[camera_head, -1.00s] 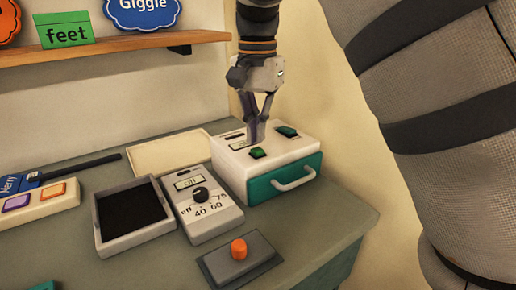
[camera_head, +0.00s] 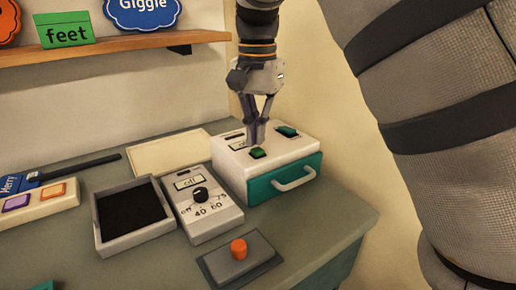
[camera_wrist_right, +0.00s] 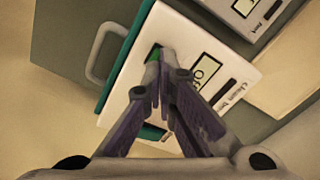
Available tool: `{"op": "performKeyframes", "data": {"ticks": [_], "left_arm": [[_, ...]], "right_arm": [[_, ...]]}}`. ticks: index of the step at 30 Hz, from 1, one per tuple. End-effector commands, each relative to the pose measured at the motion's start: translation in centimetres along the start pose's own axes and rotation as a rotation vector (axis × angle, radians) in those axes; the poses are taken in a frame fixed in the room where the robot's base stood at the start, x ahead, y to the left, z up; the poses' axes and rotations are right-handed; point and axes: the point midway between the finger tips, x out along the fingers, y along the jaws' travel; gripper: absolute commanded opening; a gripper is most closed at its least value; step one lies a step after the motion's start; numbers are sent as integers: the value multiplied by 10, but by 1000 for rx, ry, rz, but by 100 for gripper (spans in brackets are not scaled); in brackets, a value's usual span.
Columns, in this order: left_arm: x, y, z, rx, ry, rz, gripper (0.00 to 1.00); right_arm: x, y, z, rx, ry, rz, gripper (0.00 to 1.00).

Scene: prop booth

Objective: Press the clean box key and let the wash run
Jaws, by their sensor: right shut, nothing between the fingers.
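The clean box (camera_head: 233,160) is a white box with a teal drawer and a pale handle, at the back right of the counter. Its top has a near green key (camera_head: 257,152) and a second green key (camera_head: 286,131). My right gripper (camera_head: 257,143) is shut and empty, pointing down with its tips right at the near key. In the right wrist view the tips (camera_wrist_right: 160,56) overlap the green key (camera_wrist_right: 154,51); I cannot tell whether they touch it. The box's display (camera_wrist_right: 207,72) reads "off". My left gripper is not in view.
A dial unit (camera_head: 206,213) with an "off" display stands left of the box. A dark-lined tray (camera_head: 103,231) and an orange button on a grey base (camera_head: 225,269) are nearby. A shelf (camera_head: 120,48) runs along the wall. Counter in front of the drawer is clear.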

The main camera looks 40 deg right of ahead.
Motion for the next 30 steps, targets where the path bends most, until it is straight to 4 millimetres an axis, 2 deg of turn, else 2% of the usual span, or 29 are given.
{"op": "performKeyframes", "data": {"ticks": [30], "left_arm": [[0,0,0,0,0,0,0]], "right_arm": [[16,0,0,0,0,0,0]]}}
